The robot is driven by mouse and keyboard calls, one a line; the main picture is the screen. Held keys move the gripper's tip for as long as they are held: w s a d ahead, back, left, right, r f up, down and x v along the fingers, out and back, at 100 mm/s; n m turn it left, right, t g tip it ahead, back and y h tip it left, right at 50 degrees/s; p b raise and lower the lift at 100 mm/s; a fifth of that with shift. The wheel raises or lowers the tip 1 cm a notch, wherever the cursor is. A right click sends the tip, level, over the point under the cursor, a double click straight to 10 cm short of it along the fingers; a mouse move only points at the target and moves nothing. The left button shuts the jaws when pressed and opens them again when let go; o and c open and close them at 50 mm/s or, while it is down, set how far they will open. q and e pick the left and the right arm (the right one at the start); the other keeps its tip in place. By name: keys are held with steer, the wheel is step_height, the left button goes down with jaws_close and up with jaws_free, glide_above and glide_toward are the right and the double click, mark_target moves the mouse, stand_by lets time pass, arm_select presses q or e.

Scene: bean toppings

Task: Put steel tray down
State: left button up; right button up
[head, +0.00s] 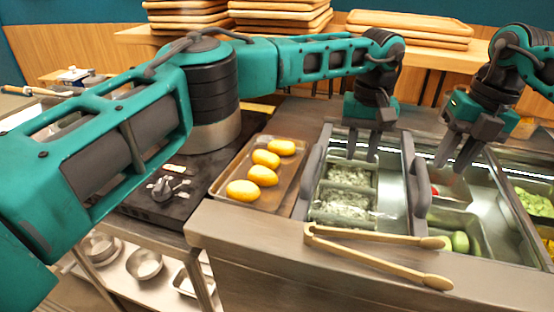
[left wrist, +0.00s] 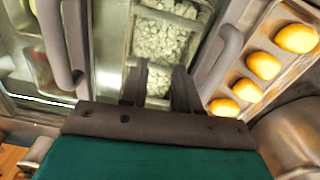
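A steel tray (head: 284,178) with several yellow oval potatoes or buns in a row lies on the counter, left of the topping wells. It also shows at the right of the left wrist view (left wrist: 240,68). My left gripper (head: 362,157) is above the well with pale chopped toppings, to the right of the tray and apart from it. Its two fingers (left wrist: 160,90) are spread with nothing between them. My right gripper (head: 456,163) hangs over the wells further right, its fingers apart and empty.
Wooden tongs (head: 375,254) lie on the counter's front edge. Two raised grey handles (head: 311,170) (head: 418,187) stand beside the wells. A dark burner surface (head: 165,203) is left of the tray. Wooden trays (head: 410,28) are stacked on the back shelf.

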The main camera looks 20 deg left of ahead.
step_height(320, 180, up, 8)
steer(key=d, duration=0.1)
steer(key=shift+r, duration=0.25)
steer(key=shift+w, duration=0.1)
